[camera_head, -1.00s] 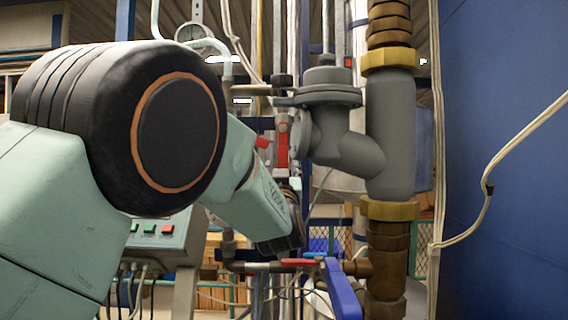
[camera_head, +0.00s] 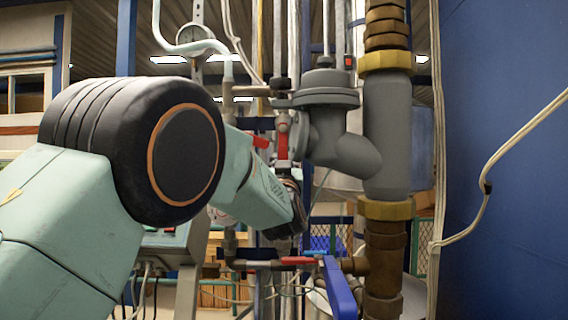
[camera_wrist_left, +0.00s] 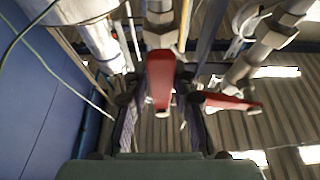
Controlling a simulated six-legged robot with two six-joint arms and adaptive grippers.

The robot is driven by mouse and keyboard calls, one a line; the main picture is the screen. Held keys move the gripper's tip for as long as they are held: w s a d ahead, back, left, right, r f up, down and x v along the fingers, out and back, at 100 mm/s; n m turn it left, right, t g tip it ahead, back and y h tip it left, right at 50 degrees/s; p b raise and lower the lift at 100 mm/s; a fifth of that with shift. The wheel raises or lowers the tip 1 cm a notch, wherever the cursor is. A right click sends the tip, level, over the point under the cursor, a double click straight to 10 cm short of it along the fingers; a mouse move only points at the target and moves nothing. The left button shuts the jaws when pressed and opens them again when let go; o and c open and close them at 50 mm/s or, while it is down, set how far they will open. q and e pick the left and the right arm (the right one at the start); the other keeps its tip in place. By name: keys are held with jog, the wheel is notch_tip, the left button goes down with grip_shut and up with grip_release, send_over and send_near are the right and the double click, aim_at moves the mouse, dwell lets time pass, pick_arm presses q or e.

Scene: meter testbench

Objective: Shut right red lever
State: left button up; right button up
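The right red lever (camera_head: 282,146) hangs upright on a vertical pipe left of the grey regulator in the head view. In the left wrist view the same lever (camera_wrist_left: 160,80) is large, pointing down between the two fingers. A second red lever (camera_head: 262,141) is just left of it in the head view and juts sideways outside the fingers in the wrist view (camera_wrist_left: 230,102). My left gripper (camera_wrist_left: 157,120) is open, with its fingers on either side of the right lever; contact cannot be told. In the head view the gripper (camera_head: 290,183) is mostly hidden behind its wrist. My right gripper is not in view.
A grey regulator (camera_head: 325,115) and thick grey pipe (camera_head: 388,135) with brass fittings stand close to the right of the lever. Below are a red-handled valve (camera_head: 298,260) and a blue lever (camera_head: 340,290). A blue wall (camera_head: 505,200) closes the right side.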

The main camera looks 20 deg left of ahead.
pick_arm(q)
jog(key=shift+a, duration=0.15)
jog(key=c, duration=0.3)
jog(key=shift+f, duration=0.1)
grip_shut()
jog(key=d+n+y+p, duration=0.1)
jog(key=n, duration=0.1)
jog(key=d+n+g+y+p, duration=0.1)
jog(key=n, duration=0.1)
jog(key=w+d+n+y, duration=0.1)
jog(key=n, duration=0.1)
jog(key=shift+r+g+p, duration=0.3)
jog(key=shift+p, duration=0.1)
